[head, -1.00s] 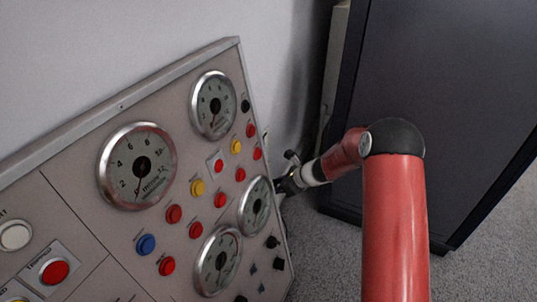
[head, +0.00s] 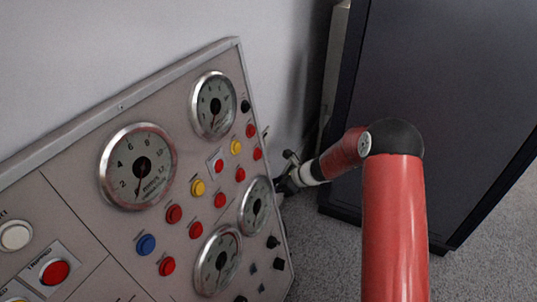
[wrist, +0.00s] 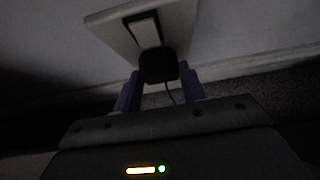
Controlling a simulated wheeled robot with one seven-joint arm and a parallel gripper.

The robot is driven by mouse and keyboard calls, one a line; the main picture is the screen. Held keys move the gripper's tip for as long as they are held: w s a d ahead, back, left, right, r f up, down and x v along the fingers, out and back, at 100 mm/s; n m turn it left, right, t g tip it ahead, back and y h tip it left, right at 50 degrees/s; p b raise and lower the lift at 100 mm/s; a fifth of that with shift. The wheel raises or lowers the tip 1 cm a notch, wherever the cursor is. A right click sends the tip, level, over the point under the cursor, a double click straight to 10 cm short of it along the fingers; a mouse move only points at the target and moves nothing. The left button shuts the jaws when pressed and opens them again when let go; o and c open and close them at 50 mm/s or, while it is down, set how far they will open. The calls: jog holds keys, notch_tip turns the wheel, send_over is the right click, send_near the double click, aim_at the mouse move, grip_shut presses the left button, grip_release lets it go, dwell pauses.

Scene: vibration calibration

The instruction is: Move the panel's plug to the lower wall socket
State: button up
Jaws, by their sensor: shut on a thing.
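In the wrist view, a black plug (wrist: 158,66) with a thin dark cord hanging from it is between the two purple fingers of my gripper (wrist: 158,84). My gripper is shut on the plug. The plug is right at the lower edge of a pale wall socket plate (wrist: 182,22) with a white switch-like part. I cannot tell whether the plug is seated in it, or whether this is the lower socket. In the head view, my gripper (head: 284,186) is partly hidden behind the right edge of the control panel (head: 95,150).
The panel's face holds gauges and coloured buttons. A large dark cabinet (head: 440,110) stands to the right, close to my arm. My gripper is in the narrow gap between panel and cabinet. Grey carpet (head: 325,265) is clear in front.

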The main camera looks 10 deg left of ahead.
aim_at(274, 185)
jog(key=shift+a, duration=0.25)
dwell(0.6)
jog(key=o, duration=1)
jog(key=shift+o, duration=0.2)
jog(key=shift+d, duration=0.1)
jog(key=shift+p+v, duration=1.1)
jog(key=shift+v, duration=1.4)
